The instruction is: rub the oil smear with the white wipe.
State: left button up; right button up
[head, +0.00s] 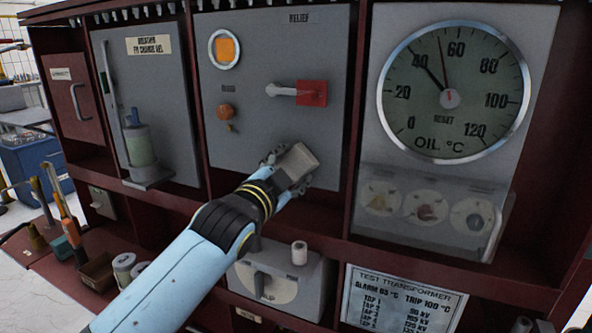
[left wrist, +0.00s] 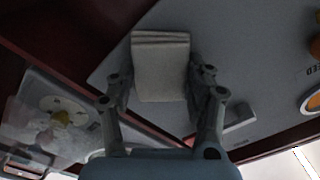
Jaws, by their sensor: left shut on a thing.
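My left gripper (head: 289,171) is shut on the white wipe (head: 299,160), a pale folded pad, in front of the lower right of the grey RELIEF panel (head: 265,60). In the left wrist view the wipe (left wrist: 160,65) sits between the two fingers, its far end towards the panel. I cannot tell whether the wipe touches the panel. I cannot make out an oil smear; the wipe and gripper hide part of the panel. My right gripper is not in view.
A large oil gauge (head: 452,95) and a clear cover over small dials (head: 425,207) are at right. A dark red shelf runs below.

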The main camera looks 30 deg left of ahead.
pick_arm(q)
jog(key=shift+r, duration=0.15)
jog(key=shift+s+a+f, duration=0.1)
jog(key=shift+s+f, duration=0.1)
jog(key=shift+s, duration=0.35)
jog(key=shift+s+d+p, duration=0.2)
jog(key=shift+s+p, duration=0.1)
jog(key=shift+s, duration=2)
jog(key=shift+s+d, duration=0.1)
jog(key=shift+s, duration=1.4)
